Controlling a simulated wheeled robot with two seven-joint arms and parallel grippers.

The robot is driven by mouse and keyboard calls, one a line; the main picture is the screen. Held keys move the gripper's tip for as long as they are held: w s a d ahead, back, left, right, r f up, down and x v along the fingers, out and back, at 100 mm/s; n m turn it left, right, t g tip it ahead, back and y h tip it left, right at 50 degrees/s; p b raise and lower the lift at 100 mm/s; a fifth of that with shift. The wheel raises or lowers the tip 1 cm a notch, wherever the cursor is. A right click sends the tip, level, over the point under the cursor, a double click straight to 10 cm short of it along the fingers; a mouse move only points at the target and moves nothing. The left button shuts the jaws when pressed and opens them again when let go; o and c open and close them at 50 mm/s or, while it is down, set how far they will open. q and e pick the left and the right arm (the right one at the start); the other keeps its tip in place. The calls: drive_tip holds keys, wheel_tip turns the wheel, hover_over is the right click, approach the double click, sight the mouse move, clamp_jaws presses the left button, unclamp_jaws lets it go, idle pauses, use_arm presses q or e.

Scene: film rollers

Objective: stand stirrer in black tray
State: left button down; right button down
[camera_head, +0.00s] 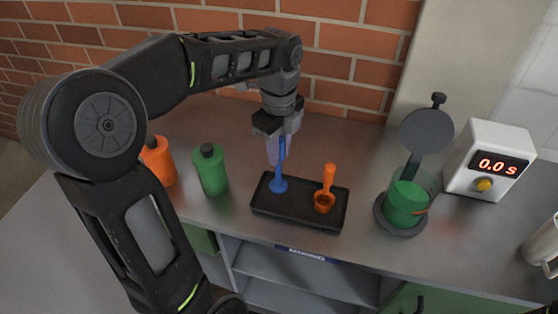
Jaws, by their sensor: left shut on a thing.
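The blue stirrer (281,169) is upright, its handle up and its round foot down at the left part of the black tray (295,217). My left gripper (280,137) is above the tray, pointing down, and is shut on the top of the stirrer's handle. The foot appears to be at the tray floor, but I cannot tell whether it touches. An orange scoop (327,188) stands in the right part of the tray. My right gripper is not in view.
A green bottle (210,170) and an orange bottle (158,161) stand left of the tray. A white mug (543,246) is at the right edge.

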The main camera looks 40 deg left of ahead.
use_arm(q)
wheel_tip(320, 180, down, 4)
drive_tip(key=shift+r, duration=0.2)
drive_tip(key=shift+f, duration=0.15)
drive_tip(key=c, duration=1.3)
unclamp_jaws()
drive_tip(key=shift+o, duration=0.2)
